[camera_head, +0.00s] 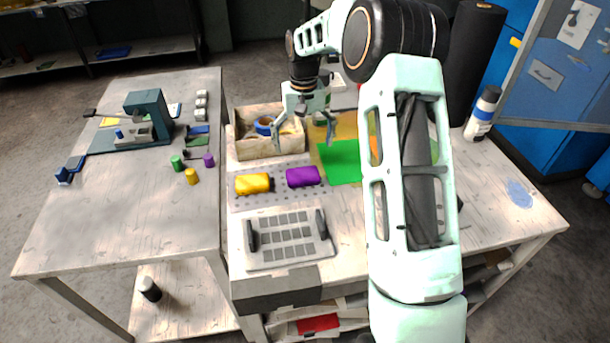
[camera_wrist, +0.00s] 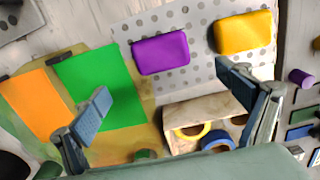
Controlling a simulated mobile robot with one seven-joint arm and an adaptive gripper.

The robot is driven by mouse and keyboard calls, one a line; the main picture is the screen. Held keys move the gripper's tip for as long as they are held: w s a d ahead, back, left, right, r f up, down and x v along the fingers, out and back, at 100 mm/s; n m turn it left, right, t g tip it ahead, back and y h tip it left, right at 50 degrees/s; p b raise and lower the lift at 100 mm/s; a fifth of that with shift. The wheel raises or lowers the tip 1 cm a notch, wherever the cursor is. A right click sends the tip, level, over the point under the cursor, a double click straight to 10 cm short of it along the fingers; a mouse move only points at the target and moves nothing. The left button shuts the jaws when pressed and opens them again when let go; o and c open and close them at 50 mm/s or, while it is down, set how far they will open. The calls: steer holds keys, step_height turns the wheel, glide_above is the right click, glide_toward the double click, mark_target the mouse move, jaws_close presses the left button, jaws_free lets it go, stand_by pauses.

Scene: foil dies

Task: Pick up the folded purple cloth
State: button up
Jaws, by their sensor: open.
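The folded purple cloth (camera_head: 303,176) lies flat on a pale dotted mat (camera_head: 279,204), just right of a folded yellow cloth (camera_head: 253,183). In the wrist view the purple cloth (camera_wrist: 160,53) is at upper middle, ahead of the fingers, with the yellow cloth (camera_wrist: 243,32) to its right. My gripper (camera_head: 304,138) hangs above the table behind the purple cloth, near the wooden box. Its fingers are spread wide with nothing between them; in the wrist view my gripper (camera_wrist: 166,92) is also open. The purple cloth is fully visible and apart from the fingers.
A wooden box (camera_head: 243,149) with tape rolls stands behind the cloths. A green sheet (camera_head: 341,162) lies to their right, an orange sheet (camera_wrist: 36,105) beyond it. A grey plate with black handles (camera_head: 287,256) is in front. A second table (camera_head: 100,210) stands left.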

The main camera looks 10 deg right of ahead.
mark_target(303, 172)
steer(key=f, duration=0.4)
steer(key=f+p, duration=0.1)
steer(key=f, duration=0.4)
steer(key=shift+s+a+f, duration=0.1)
steer(key=shift+a+f, duration=0.05)
steer(key=shift+a, duration=0.05)
steer(key=c, duration=1.2)
steer(key=shift+c, duration=0.2)
